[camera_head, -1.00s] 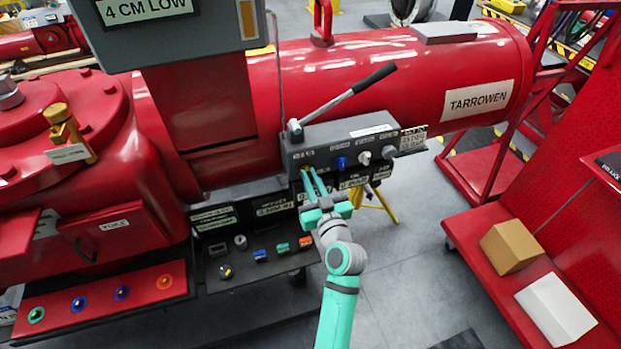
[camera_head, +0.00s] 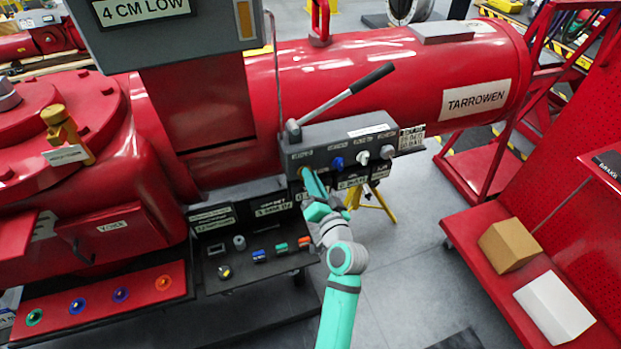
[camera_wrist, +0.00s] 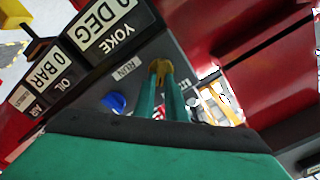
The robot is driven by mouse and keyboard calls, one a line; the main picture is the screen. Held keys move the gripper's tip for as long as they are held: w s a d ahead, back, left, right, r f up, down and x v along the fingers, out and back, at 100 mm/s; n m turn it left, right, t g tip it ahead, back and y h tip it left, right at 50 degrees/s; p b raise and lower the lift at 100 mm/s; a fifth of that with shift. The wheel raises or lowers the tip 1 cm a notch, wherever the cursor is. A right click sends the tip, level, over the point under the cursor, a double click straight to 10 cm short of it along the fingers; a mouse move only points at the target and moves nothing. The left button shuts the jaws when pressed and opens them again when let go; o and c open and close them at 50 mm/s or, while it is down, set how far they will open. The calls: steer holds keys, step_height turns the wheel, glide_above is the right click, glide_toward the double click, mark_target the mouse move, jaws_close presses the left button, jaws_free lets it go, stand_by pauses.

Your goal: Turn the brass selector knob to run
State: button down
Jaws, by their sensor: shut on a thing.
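The brass selector knob (camera_wrist: 160,67) is between the fingertips of my gripper (camera_wrist: 166,88) in the wrist view. The teal fingers are shut on it. A RUN label (camera_wrist: 126,70) sits beside the knob on the panel, and part of another label shows on its other side. In the head view my gripper (camera_head: 308,178) reaches the left end of the grey valve panel (camera_head: 322,150), and the fingers mostly hide the knob. I cannot tell exactly which mark the knob points at.
A blue knob (camera_head: 337,163) and a white knob (camera_head: 364,158) sit to the right on the same panel. A lever with a black grip (camera_head: 373,78) rises above it. A lower shelf with coloured buttons (camera_head: 260,256) lies below left. Gauge displays (camera_wrist: 107,26) are close in the wrist view.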

steer(key=shift+d+f+m, duration=0.1)
steer(key=shift+f+m, duration=0.1)
steer(key=shift+m, duration=1.9)
steer(key=shift+d+f+m, duration=0.1)
steer(key=shift+f+m, duration=0.1)
steer(key=shift+m, duration=1.9)
steer(key=c, duration=1.8)
jaws_free()
steer(key=v, duration=1)
steer(key=shift+s+d, duration=0.15)
steer(key=shift+s, duration=0.25)
